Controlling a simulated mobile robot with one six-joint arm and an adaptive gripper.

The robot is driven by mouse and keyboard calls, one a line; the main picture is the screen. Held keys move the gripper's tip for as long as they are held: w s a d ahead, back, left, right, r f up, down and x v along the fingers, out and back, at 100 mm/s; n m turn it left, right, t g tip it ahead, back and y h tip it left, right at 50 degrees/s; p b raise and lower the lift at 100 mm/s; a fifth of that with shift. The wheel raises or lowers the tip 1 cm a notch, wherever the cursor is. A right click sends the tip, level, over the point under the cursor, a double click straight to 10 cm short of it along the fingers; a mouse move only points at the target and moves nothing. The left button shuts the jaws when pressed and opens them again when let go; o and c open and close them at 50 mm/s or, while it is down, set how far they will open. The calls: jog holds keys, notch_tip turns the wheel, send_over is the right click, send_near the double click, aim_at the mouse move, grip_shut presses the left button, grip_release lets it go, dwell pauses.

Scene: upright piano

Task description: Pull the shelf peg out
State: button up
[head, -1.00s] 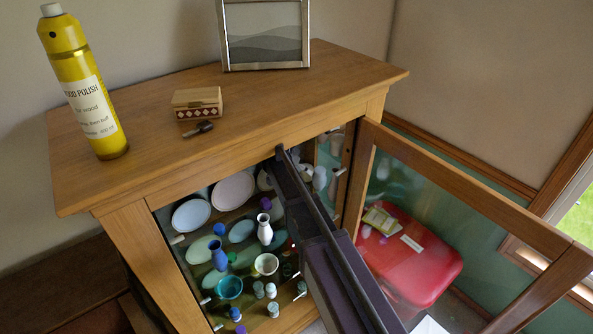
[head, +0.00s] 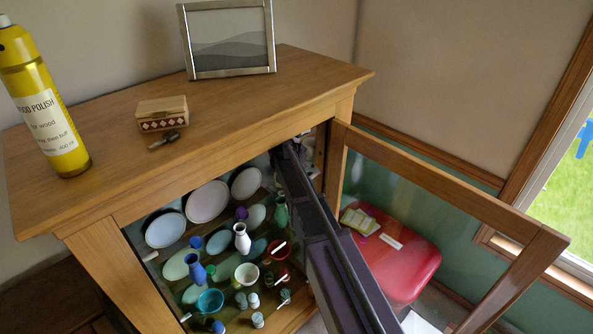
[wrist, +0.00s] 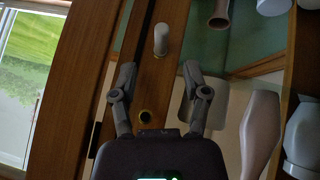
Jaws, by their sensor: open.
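A pale shelf peg (wrist: 161,40) sticks out of a wooden cabinet post (wrist: 152,85) in the wrist view. My gripper (wrist: 159,73) is open, with one finger on each side and its fingertips a little short of the peg. Nothing is between the fingers but the post behind, which has an empty dark hole (wrist: 145,116). In the head view my arm reaches into the cabinet (head: 90,230) by its right side. My gripper's fingers and this peg cannot be made out there.
Vases, plates and bowls crowd the cabinet, including a white vase (head: 242,238) and a blue vase (head: 197,269). In the wrist view a pale vase (wrist: 259,130) stands close right of my gripper. The glass door (head: 455,195) is open on the right.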

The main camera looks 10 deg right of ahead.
jog(key=shift+b+x, duration=1.15)
jog(key=shift+x, duration=0.7)
grip_shut()
